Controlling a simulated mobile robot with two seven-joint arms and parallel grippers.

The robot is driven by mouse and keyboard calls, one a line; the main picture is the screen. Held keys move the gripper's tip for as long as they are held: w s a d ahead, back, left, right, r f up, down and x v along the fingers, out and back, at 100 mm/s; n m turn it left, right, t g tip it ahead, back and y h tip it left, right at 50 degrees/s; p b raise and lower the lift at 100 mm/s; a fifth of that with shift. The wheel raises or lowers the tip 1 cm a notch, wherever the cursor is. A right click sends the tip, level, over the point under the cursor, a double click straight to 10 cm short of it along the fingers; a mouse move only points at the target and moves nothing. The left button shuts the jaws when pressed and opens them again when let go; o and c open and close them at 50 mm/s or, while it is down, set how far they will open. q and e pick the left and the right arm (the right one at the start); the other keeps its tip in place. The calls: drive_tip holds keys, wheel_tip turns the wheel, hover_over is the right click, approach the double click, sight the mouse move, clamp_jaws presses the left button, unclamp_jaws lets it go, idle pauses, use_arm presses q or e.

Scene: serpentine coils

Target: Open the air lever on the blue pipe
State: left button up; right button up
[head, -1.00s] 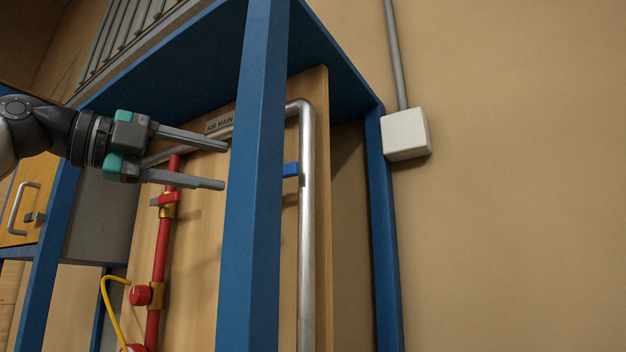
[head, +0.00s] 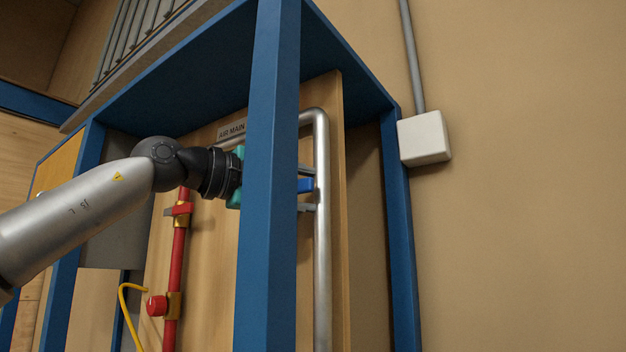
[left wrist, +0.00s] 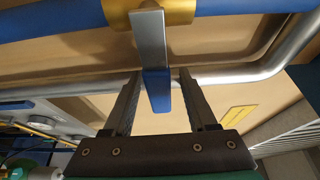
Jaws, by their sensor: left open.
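In the left wrist view a blue pipe (left wrist: 60,20) runs along the top with a brass valve body (left wrist: 165,12) on it. The air lever (left wrist: 148,45), a flat grey bar with a blue end, comes from the brass body. My left gripper (left wrist: 158,82) is open, with one finger on each side of the lever's blue end; I cannot see contact. In the head view the blue lever end (head: 306,185) shows between the left gripper's fingertips (head: 307,189), right of the blue post. The post hides most of the gripper and the blue pipe. The right gripper is not in view.
The blue frame post (head: 270,200) stands in front of the gripper. A grey metal pipe (head: 322,240) runs down the wooden board just right of the fingertips. A red pipe (head: 177,255) with a red lever (head: 178,209) is at left. A white box (head: 424,138) is on the wall.

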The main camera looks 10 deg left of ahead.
use_arm(q)
drive_tip(key=shift+w+d, duration=0.35)
drive_tip(key=shift+d, duration=0.05)
clamp_jaws()
idle(1.3)
